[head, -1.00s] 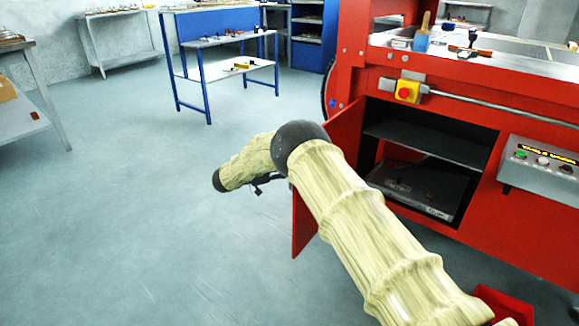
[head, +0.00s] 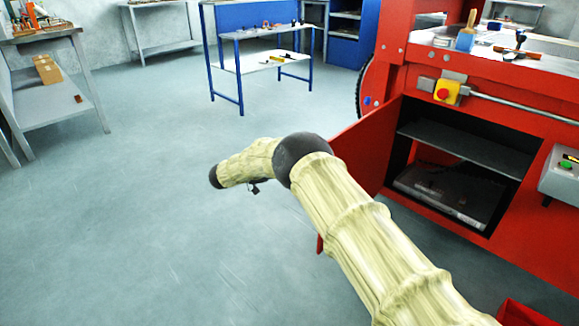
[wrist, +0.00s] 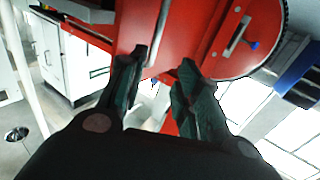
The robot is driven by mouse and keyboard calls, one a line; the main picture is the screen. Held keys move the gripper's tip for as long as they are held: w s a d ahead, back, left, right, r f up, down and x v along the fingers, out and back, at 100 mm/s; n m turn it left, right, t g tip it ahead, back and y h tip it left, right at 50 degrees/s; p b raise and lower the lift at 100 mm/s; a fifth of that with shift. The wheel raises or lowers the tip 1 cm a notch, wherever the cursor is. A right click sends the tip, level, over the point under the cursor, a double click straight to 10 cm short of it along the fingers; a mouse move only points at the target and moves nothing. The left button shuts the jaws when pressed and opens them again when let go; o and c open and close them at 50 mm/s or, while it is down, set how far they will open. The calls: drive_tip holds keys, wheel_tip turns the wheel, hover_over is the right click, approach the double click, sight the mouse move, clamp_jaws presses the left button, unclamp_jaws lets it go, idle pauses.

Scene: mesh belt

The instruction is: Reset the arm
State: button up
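My arm (head: 365,230), in a pale yellow cover with a dark joint, reaches out from the lower right in the head view and bends left over the floor. Its far end points left, and my gripper is mostly hidden behind it there. In the wrist view my gripper (wrist: 160,78) shows two dark fingers standing apart with nothing between them. Red panels of the machine show behind the fingers.
A red machine (head: 533,97) stands at the right, its red door (head: 362,152) open beside my arm. A yellow-and-red stop button (head: 444,93) is on its front. A blue workbench (head: 230,88) and grey table (head: 50,103) stand farther off. The left floor is clear.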

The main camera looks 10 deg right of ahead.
drive_tip(key=s+d+f+n+t+y, duration=0.2)
drive_tip(key=s+f+n+t+y, duration=0.15)
drive_tip(key=f, duration=0.45)
drive_tip(key=s+d+f+n+t+y, duration=0.3)
drive_tip(key=s+f+n, duration=0.15)
drive_tip(key=f, duration=0.35)
drive_tip(key=s+d+f+n+t+y, duration=0.25)
drive_tip(key=f+n+t+y, duration=0.2)
drive_tip(key=f, duration=0.35)
drive_tip(key=s+d+f+n+g+y, duration=0.1)
drive_tip(key=s+f+g+y, duration=0.2)
drive_tip(key=s, duration=0.7)
drive_tip(key=s+d+f+n+g, duration=0.15)
drive_tip(key=s+f, duration=0.35)
drive_tip(key=s, duration=0.5)
drive_tip(key=s+d+f+n+g+y, duration=0.15)
drive_tip(key=s+f+g, duration=0.25)
drive_tip(key=s, duration=0.7)
drive_tip(key=s+d+r+g+y, duration=0.1)
drive_tip(key=s+r+g, duration=0.15)
drive_tip(key=s, duration=0.95)
drive_tip(key=s+d+r+g+y, duration=0.1)
drive_tip(key=s+r+g, duration=0.15)
drive_tip(key=s, duration=0.85)
wheel_tip(320, 180, up, 30)
drive_tip(key=p, duration=3)
drive_tip(key=shift+a+f+m, duration=0.15)
drive_tip(key=shift+a+m, duration=0.1)
drive_tip(key=shift+m, duration=0.1)
drive_tip(key=shift+w, duration=0.1)
